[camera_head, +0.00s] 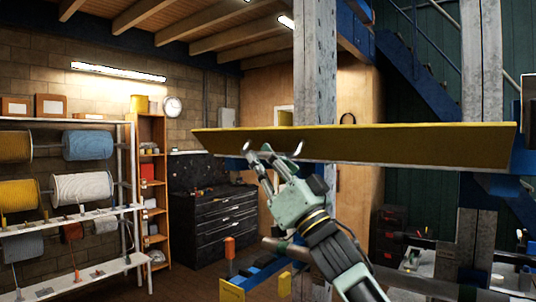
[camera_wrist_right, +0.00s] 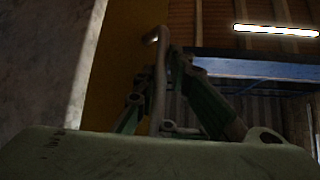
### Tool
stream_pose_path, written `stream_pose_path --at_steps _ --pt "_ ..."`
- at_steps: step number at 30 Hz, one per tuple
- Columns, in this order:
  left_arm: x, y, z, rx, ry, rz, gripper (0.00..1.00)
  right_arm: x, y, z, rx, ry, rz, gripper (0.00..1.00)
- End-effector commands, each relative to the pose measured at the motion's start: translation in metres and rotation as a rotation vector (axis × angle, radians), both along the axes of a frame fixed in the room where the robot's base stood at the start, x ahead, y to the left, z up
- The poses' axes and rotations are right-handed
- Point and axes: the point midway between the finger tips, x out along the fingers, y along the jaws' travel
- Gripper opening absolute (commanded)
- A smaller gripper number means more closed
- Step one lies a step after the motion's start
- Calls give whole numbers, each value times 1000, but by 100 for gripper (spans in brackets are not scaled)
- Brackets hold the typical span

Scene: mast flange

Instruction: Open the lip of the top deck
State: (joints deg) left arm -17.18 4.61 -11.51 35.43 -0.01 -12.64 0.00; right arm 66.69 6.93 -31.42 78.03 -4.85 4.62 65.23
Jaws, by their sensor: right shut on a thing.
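My left gripper is not in view.
Grey perforated posts (camera_head: 315,60) stand behind the panel. A blue stair (camera_head: 425,75) rises at the right. A shelf with cable spools (camera_head: 85,187) stands at the left, and a black tool cabinet (camera_head: 220,222) stands at the back wall. Open floor shows between them.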

Motion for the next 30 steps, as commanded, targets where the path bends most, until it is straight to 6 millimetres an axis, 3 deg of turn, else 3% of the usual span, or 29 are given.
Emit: stream_pose_path --at_steps 14,30 --pt "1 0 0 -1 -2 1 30 1 -1 -31 -261 -351 -8 0" --pt "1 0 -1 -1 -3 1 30 3 -2 -51 -257 -346 -4 0"
